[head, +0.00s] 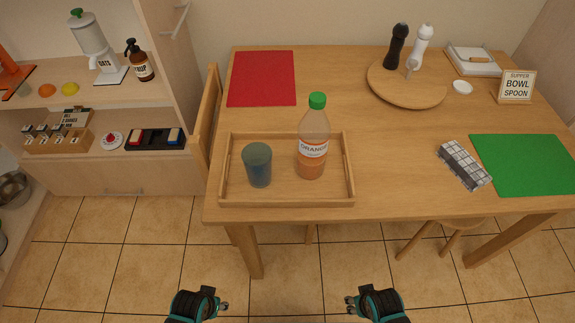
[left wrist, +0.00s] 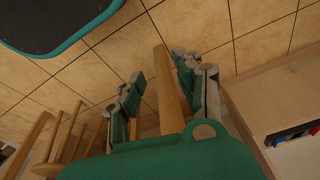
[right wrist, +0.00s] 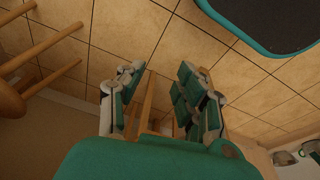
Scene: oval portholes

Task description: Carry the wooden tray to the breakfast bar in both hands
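The wooden tray (head: 335,192) lies flat on the front left part of the wooden table, near its front edge. A blue-grey cup (head: 257,164) and an orange bottle with a green cap (head: 313,140) stand upright in it. My left gripper (head: 224,306) and my right gripper (head: 350,300) are low in front of the table, apart from the tray. In the left wrist view the left gripper's fingers (left wrist: 160,95) are spread with nothing between them touching. In the right wrist view the right gripper's fingers (right wrist: 155,100) are also spread and empty. No breakfast bar can be made out for certain.
The table (head: 370,150) also bears a red mat (head: 262,78), a green mat (head: 527,165), a patterned box (head: 464,165), a round board (head: 405,90) with two mills, and a sign (head: 516,87). A chair (head: 208,120) stands left; a stool (head: 440,232) is underneath. Shelves (head: 100,95) stand further left.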

